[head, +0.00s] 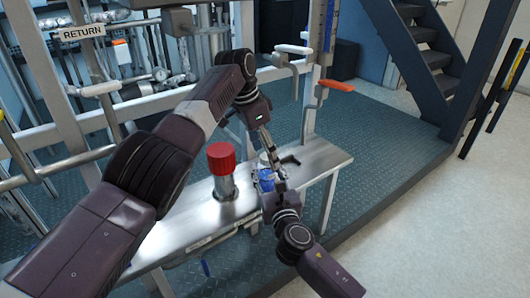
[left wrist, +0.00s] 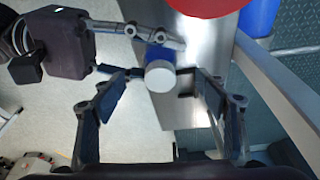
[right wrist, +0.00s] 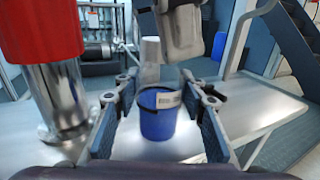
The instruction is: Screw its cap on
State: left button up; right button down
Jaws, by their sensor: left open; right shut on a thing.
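The blue bottle (right wrist: 158,122) has a pale label, a dark ring near its top and a white top part (left wrist: 160,73). I cannot tell whether the white part is a loose cap or how firmly it sits. My right gripper (right wrist: 159,90) is shut on the bottle, with a finger on either side, above the steel bench. It also shows in the head view (head: 268,185). My left gripper (left wrist: 162,85) is open above the bottle, its fingers to either side of the white top with gaps. In the head view my left gripper (head: 269,153) partly hides the top.
A steel cylinder with a red cap (head: 221,158) stands on the steel bench (head: 200,222), left of the bottle and close to both arms. A frame post with an orange-handled valve (head: 337,85) rises behind. The bench's right end is mostly clear.

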pick_arm(q)
jog(key=v, duration=0.7)
jog(key=shift+r, duration=0.15)
jog(key=shift+s, duration=0.1)
pick_arm(e)
jog(key=c, duration=1.1)
grip_release()
jog(key=shift+c, duration=0.2)
jog(key=v, duration=1.2)
